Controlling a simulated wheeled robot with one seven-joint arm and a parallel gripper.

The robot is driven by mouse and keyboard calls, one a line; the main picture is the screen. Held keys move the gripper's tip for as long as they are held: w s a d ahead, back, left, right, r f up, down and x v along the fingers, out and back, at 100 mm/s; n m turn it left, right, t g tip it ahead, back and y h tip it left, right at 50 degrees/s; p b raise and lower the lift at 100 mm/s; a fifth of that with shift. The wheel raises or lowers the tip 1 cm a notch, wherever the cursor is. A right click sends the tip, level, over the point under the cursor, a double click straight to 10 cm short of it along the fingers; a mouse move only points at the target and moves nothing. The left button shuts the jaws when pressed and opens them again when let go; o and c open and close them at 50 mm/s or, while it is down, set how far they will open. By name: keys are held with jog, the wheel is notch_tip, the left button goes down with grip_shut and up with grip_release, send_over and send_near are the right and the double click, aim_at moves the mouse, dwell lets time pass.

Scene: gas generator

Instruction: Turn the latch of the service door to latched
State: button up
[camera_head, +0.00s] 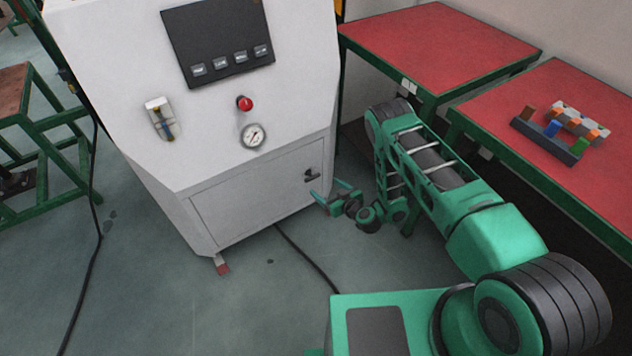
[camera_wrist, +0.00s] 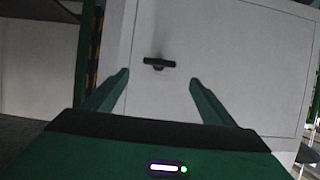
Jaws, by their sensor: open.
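The service door (camera_head: 262,190) is a pale panel low on the front of the white gas generator cabinet. Its latch (camera_head: 311,175) is a small dark handle near the door's right edge. In the wrist view the latch (camera_wrist: 159,63) is a dark bar lying nearly level on the door (camera_wrist: 240,70). My gripper (camera_head: 333,197) is just below and right of the latch in the head view. In the wrist view my gripper (camera_wrist: 157,78) has its two green fingers spread wide, with the latch seen between and beyond the tips. Nothing is between the fingers.
The cabinet front carries a dark button panel (camera_head: 219,45), a red button (camera_head: 244,103), a gauge (camera_head: 253,136) and a small valve (camera_head: 160,118). Red-topped tables (camera_head: 440,45) stand at right. A black cable (camera_head: 308,259) lies on the floor.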

aim_at(314, 178)
jog(key=shift+x, duration=4.45)
jog(key=shift+w, duration=0.1)
jog(key=c, duration=1.5)
jog(key=shift+d, duration=0.1)
